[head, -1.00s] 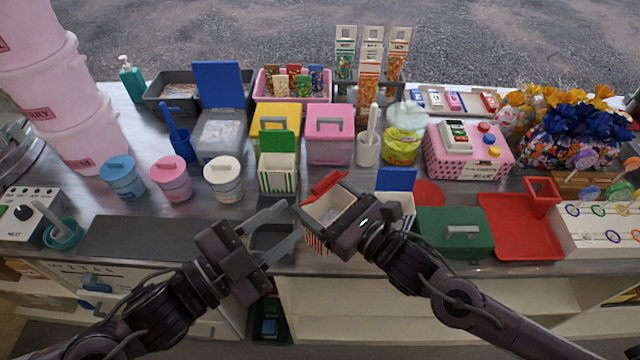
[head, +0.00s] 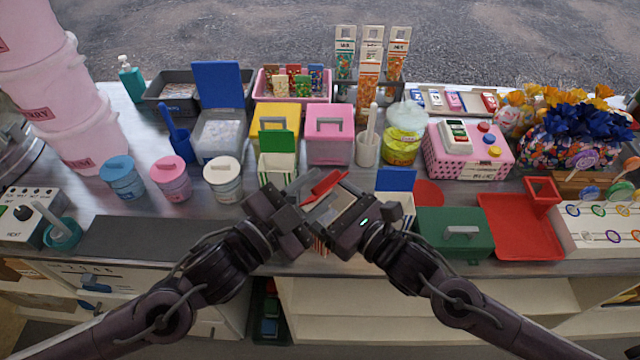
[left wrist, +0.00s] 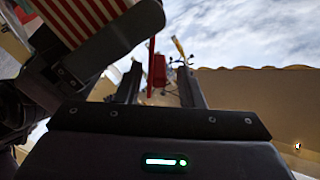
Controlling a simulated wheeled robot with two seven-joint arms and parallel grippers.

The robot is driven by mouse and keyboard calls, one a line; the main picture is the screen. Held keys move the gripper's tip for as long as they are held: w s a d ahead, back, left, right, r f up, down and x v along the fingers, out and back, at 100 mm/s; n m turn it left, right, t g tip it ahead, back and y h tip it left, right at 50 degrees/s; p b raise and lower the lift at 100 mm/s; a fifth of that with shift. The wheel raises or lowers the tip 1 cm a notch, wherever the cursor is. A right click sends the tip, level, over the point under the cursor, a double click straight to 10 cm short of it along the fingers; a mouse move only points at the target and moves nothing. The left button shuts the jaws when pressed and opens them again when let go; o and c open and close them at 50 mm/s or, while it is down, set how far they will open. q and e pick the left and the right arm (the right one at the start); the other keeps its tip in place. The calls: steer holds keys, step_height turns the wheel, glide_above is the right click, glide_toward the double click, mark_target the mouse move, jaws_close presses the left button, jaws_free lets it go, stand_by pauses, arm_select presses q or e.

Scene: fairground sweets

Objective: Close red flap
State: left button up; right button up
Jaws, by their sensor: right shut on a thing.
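The box with the red flap is striped red and white; its side (left wrist: 75,15) shows at the top left of the left wrist view. Its red flap (head: 326,186) stands raised at the box's far side. My right gripper (head: 332,214) is shut on this box, hiding much of it. My left gripper (head: 306,194) is open beside the box's left side. In the left wrist view the flap (left wrist: 157,72) appears between its two spread fingers. I cannot tell whether they touch it.
Close behind are a green-flap striped box (head: 277,160) and a pink box (head: 329,140). A blue-flap box (head: 397,181) and a green case (head: 455,238) stand to the right. A dark mat (head: 135,238) lies clear at the left.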

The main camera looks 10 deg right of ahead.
arm_select(q)
steer(key=shift+w+d, duration=0.4)
steer(key=shift+d, duration=0.1)
jaws_close()
steer(key=shift+s+d+f+m, duration=0.2)
steer(key=shift+s+f+m, duration=0.05)
steer(key=shift+m, duration=0.55)
steer(key=shift+s+d+f+m, duration=0.15)
steer(key=shift+s+f+m, duration=0.05)
steer(key=shift+m, duration=0.6)
steer(key=shift+s+d+f+m, duration=0.2)
steer(key=shift+s+f+m, duration=0.05)
steer(key=shift+m, duration=0.55)
jaws_free()
